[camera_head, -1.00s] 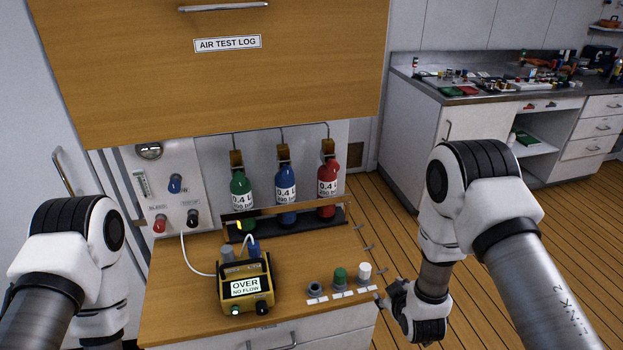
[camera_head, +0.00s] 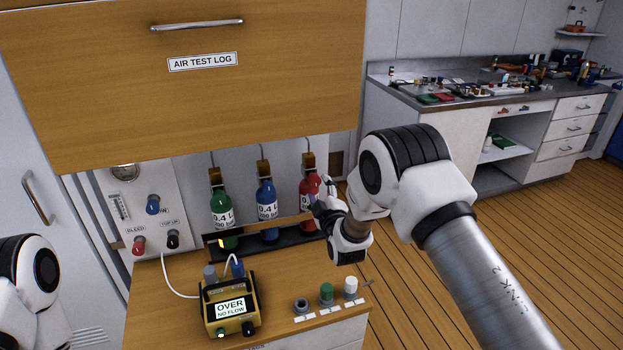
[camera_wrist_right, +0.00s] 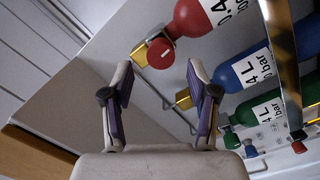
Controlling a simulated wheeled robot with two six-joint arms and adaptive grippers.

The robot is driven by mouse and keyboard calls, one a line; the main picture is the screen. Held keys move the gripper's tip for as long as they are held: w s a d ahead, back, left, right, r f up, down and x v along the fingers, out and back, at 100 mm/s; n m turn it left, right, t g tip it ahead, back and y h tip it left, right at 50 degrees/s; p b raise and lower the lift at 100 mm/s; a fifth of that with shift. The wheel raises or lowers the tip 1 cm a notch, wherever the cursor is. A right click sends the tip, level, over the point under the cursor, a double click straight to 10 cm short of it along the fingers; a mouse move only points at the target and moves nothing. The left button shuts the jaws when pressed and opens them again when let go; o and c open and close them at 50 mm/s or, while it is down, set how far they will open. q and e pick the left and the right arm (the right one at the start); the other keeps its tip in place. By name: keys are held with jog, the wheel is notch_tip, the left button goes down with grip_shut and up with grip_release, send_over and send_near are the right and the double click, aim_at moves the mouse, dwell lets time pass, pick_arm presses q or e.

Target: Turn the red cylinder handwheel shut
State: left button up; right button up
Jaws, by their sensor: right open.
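The red cylinder (camera_head: 309,186) stands at the right end of the rack, partly hidden by my right gripper (camera_head: 320,198) in the head view. Its brass valve (camera_head: 308,161) shows above it. In the wrist view the red cylinder (camera_wrist_right: 204,14) is at the top, and its round red handwheel (camera_wrist_right: 160,53) with a white mark faces the camera. My right gripper (camera_wrist_right: 160,72) is open, its two purple-padded fingers pointing towards the handwheel, one on each side in the picture. Nothing is between the pads; the remaining distance is hard to tell. My left gripper is out of view.
A blue cylinder (camera_head: 266,200) and a green cylinder (camera_head: 221,209) stand to the left. A wooden cabinet (camera_head: 180,100) overhangs the rack. A yellow meter (camera_head: 230,305) reading "OVER NO FLOW" and several small caps (camera_head: 326,292) are on the counter.

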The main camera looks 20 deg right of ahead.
aim_at(316, 183)
jog(key=w+p, duration=0.1)
jog(key=w, duration=0.4)
jog(key=shift+d+f, duration=0.1)
jog(key=shift+d, duration=0.05)
grip_shut()
